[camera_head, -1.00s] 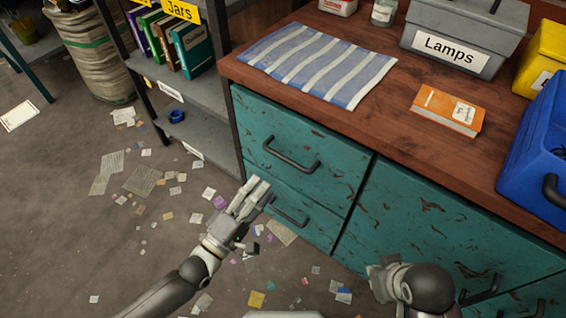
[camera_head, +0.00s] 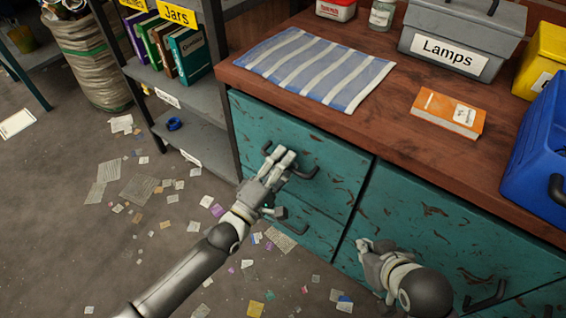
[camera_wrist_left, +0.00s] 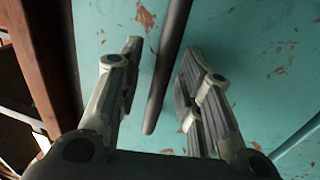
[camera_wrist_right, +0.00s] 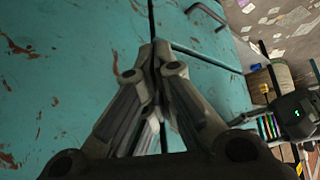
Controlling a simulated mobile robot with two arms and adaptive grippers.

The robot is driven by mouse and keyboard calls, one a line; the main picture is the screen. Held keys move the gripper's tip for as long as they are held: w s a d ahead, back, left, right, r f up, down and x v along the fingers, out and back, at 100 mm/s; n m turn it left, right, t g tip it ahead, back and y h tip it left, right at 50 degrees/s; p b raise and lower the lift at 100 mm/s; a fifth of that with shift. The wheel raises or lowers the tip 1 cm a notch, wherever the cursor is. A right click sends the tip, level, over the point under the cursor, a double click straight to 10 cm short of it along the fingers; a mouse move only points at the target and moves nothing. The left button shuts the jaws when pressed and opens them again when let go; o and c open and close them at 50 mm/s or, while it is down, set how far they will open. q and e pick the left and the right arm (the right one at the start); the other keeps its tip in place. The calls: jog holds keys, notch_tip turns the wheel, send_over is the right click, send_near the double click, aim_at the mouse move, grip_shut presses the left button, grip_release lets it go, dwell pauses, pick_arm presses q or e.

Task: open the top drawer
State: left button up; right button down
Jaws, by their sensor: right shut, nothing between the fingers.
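The top drawer (camera_head: 335,165) is the upper left teal drawer front of the counter, and it looks closed. Its dark bar handle (camera_head: 306,172) is partly covered by my left gripper (camera_head: 279,154). In the left wrist view the handle (camera_wrist_left: 168,62) runs between the two fingers of my left gripper (camera_wrist_left: 158,82). The fingers are open, with a gap on both sides of the bar. My right gripper (camera_head: 370,243) is shut and empty in front of the larger teal front at the right. In the right wrist view its fingertips (camera_wrist_right: 157,52) meet.
A lower drawer (camera_head: 310,215) with its own handle is below. Paper scraps litter the floor.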

pick_arm(q)
jog(key=shift+c, duration=0.4)
grip_shut()
jog(key=shift+s+a, duration=0.1)
pick_arm(e)
jog(key=shift+s, duration=0.15)
